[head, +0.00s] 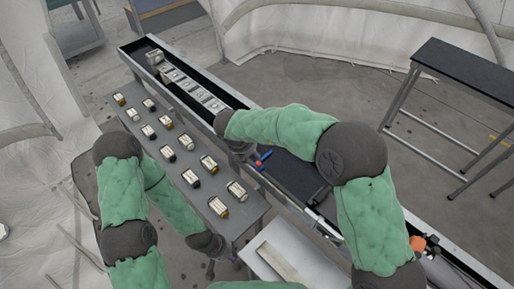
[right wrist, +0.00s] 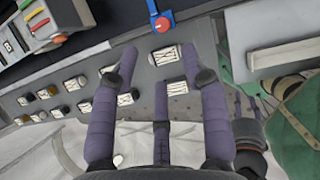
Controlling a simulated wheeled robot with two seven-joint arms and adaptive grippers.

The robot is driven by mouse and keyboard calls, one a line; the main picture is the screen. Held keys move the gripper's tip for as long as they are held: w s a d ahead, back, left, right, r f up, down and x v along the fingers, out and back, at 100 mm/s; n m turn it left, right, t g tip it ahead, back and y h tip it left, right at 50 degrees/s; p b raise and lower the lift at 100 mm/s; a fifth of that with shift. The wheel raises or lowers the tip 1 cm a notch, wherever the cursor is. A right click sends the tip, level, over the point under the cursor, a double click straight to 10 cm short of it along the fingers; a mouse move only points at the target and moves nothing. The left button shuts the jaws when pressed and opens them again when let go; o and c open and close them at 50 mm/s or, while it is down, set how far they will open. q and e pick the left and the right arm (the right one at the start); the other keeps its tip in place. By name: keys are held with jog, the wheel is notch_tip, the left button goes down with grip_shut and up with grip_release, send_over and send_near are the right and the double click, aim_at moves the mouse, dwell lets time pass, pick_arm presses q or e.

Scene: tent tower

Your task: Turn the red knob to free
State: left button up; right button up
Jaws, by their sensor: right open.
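The red knob (right wrist: 162,24) shows as a small round red piece at the end of a blue part (right wrist: 152,7) in the right wrist view, on the grey edge of the long conveyor. In the head view the red knob (head: 258,164) is small, beside the blue part (head: 265,156). My right gripper (right wrist: 158,58) is open and empty, its purple fingers spread, with the knob beyond the fingertips and apart from them. In the head view it is mostly hidden under my right arm. My left gripper (head: 213,247) hangs low by the table's front end, its fingers unclear.
A grey table (head: 182,178) with several small labelled boxes stands along the long conveyor (head: 290,172). Several white items sit on the conveyor's far end. A pale panel (head: 290,262) lies at the front. A black-topped table (head: 460,66) stands right, with open floor between.

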aim_at(258, 164)
jog(key=b+x, duration=0.1)
jog(key=x, duration=0.4)
jog(key=b+x, duration=0.1)
jog(key=x, duration=0.4)
jog(key=shift+s+d+f, duration=0.1)
jog(key=shift+s+d, duration=0.05)
jog(key=shift+s, duration=0.1)
grip_shut()
